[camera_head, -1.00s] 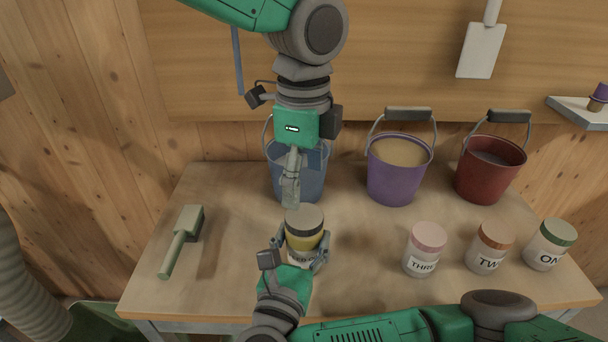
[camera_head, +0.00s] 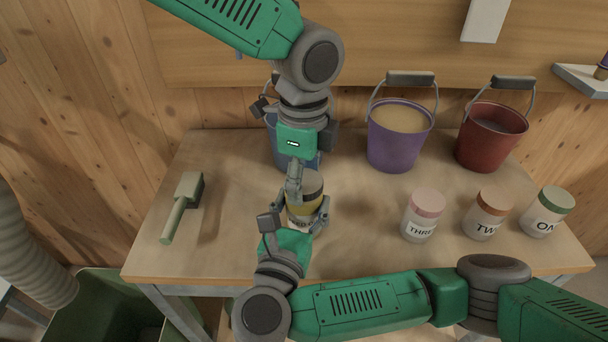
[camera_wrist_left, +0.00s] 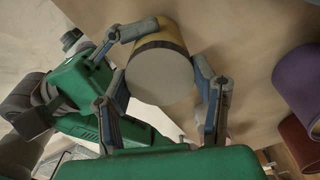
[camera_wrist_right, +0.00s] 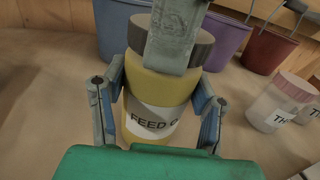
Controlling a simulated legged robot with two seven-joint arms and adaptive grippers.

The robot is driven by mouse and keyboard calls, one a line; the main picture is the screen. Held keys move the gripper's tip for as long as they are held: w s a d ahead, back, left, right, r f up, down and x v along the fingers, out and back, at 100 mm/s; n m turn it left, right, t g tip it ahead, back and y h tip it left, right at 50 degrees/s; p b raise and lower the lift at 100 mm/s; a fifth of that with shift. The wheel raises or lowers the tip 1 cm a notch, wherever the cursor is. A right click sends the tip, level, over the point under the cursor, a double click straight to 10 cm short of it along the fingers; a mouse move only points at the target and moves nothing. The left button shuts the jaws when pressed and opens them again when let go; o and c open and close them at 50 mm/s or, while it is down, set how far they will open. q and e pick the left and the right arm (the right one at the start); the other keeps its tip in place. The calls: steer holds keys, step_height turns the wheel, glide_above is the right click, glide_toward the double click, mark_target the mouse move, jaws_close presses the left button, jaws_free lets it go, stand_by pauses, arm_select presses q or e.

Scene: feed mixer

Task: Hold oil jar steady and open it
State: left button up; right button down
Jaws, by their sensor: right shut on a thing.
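The oil jar (camera_head: 305,212) is yellow with a dark grey lid (camera_head: 311,182) and stands upright on the table. Its white label reading "FEED O" (camera_wrist_right: 152,122) shows in the right wrist view. My right gripper (camera_head: 302,205) is shut around the jar's body, a finger on each side. My left gripper (camera_head: 295,190) points down from above at the lid. One left finger hides part of the lid in the right wrist view.
Jars labelled THREE (camera_head: 423,215), TWO (camera_head: 487,215) and ONE (camera_head: 546,212) stand to the right. Blue, purple (camera_head: 398,140) and red (camera_head: 490,138) buckets stand behind. The table between scoop and oil jar is clear.

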arm_select(q)
steer(key=c, duration=0.3)
steer(key=n, duration=0.5)
steer(key=shift+r, duration=0.1)
steer(key=n, duration=0.7)
steer(key=shift+n, duration=0.3)
steer(key=shift+w, duration=0.1)
steer(key=o, duration=1.3)
steer(key=shift+c, duration=0.2)
